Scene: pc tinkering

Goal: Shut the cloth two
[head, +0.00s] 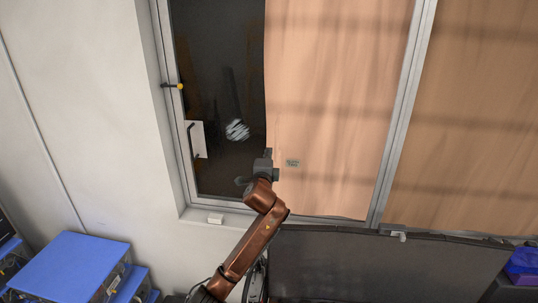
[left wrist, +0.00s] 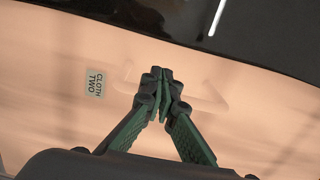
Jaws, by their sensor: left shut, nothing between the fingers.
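Cloth two (head: 335,90) is a peach curtain panel that hangs over the right part of the window; bare dark glass shows to its left. Its label, reading "CLOTH TWO" (head: 292,163), is near its left edge, and it also shows in the left wrist view (left wrist: 95,82). My left gripper (head: 268,153) is at the cloth's left edge, just left of the label. In the left wrist view its fingertips (left wrist: 162,76) are together and empty in front of the cloth. I cannot tell whether they touch the cloth. My right gripper is not in view.
The dark window glass (head: 215,60) has a frame with a yellow-tipped latch (head: 180,86). Another peach cloth (head: 470,110) hangs right of the window post. A dark screen (head: 385,268) stands below the window. Blue-topped boxes (head: 70,265) are at the lower left.

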